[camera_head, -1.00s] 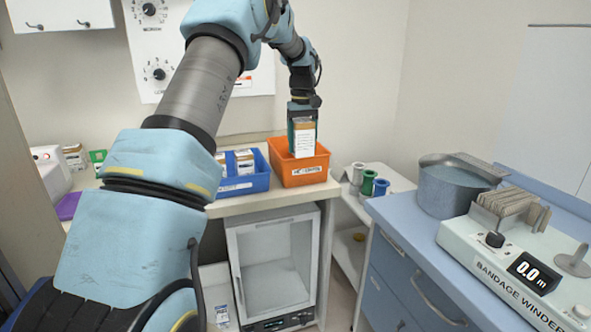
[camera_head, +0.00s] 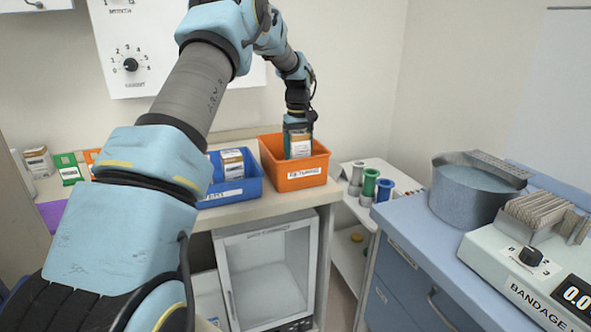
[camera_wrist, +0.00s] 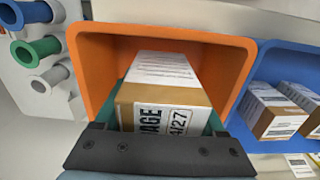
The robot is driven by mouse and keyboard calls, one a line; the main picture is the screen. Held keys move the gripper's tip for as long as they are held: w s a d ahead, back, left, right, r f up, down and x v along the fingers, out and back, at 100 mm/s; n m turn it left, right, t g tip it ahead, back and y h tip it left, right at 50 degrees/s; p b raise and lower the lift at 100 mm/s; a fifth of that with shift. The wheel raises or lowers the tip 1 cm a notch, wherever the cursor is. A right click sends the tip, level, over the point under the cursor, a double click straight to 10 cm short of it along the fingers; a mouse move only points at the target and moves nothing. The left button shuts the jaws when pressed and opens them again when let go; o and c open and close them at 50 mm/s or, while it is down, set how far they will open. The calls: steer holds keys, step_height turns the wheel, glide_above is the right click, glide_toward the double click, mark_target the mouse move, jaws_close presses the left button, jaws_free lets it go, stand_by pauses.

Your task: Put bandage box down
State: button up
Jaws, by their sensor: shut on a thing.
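The bandage box (camera_head: 300,146), brown with white printed labels, is held in my gripper (camera_head: 299,129). It is upright and partly inside the orange bin (camera_head: 300,182) on the counter. In the wrist view the box (camera_wrist: 163,92) sits between my green fingers, within the walls of the orange bin (camera_wrist: 88,62). My gripper (camera_wrist: 165,118) is shut on the box. The lower part of the box is hidden by the bin's front wall in the head view, so I cannot tell whether it touches the bin floor.
A blue bin (camera_head: 241,190) with similar boxes stands directly left of the orange bin. Spools (camera_head: 370,183) stand on a white shelf to the right. A metal pot (camera_head: 462,195) and the bandage winder (camera_head: 535,262) are on the blue counter at the right.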

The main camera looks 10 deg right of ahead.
mark_target(298, 132)
steer(key=shift+f+p, duration=0.75)
steer(key=shift+f, duration=2.25)
steer(key=shift+f, duration=0.1)
steer(key=o, duration=1.5)
steer(key=shift+o, duration=0.2)
step_height(298, 132, up, 12)
steer(key=b, duration=0.2)
steer(key=shift+b, duration=0.4)
steer(key=s+a+f+m, duration=0.1)
steer(key=s+a+f, duration=0.1)
steer(key=s+a, duration=1.1)
steer(key=s+a+f+m+t, duration=0.1)
steer(key=s+a+f, duration=0.2)
steer(key=s+a, duration=1.1)
steer(key=shift+s+a+m+t, duration=0.2)
steer(key=shift+s+m+t, duration=0.1)
steer(key=shift+s, duration=0.4)
steer(key=shift+f, duration=0.1)
